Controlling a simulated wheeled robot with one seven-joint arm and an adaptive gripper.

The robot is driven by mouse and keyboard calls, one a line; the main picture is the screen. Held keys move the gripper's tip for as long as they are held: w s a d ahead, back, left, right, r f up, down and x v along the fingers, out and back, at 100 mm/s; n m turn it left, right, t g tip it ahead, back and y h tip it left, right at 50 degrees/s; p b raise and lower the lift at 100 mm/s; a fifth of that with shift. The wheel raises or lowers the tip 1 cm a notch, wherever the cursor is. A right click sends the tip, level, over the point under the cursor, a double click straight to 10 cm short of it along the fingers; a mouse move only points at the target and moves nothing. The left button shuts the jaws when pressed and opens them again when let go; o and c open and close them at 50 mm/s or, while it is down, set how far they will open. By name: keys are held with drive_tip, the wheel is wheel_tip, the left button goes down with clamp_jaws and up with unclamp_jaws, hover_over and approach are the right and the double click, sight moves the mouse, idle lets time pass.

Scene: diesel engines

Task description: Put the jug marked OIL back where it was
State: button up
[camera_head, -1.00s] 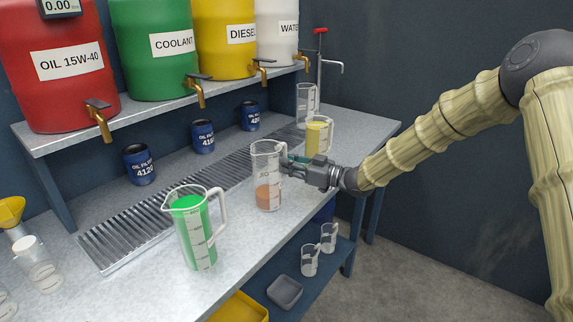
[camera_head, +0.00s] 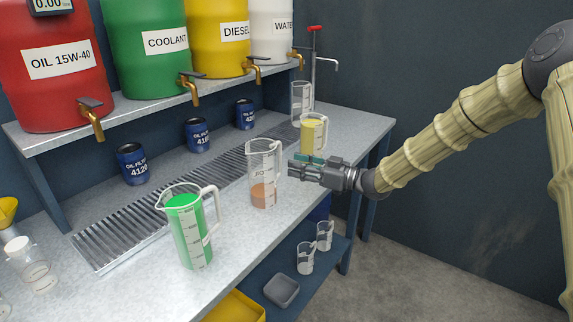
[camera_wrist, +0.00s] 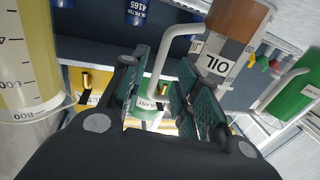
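The jug marked OIL (camera_head: 263,192) is clear with a little brown-orange liquid. It stands upright on the bench, at the front edge of the slotted drain. In the wrist view its OIL label (camera_wrist: 216,64) and pale handle show ahead of my fingers. My gripper (camera_head: 295,167) is just right of this jug, level with its handle side, with a small gap in the head view. In the wrist view my gripper (camera_wrist: 163,85) has its teal-padded fingers apart, with nothing visibly held. The handle shows at or beyond the fingertips; its exact depth is unclear.
A jug of green liquid (camera_head: 188,232) stands front left. A jug of yellow liquid (camera_head: 313,133) and an empty jug (camera_head: 301,100) stand behind my gripper. Several blue oil filters line the back. A drum shelf (camera_head: 150,108) overhangs the bench. Bare bench lies right of the OIL jug.

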drive_tip(key=v, duration=0.6)
drive_tip(key=shift+f, duration=0.1)
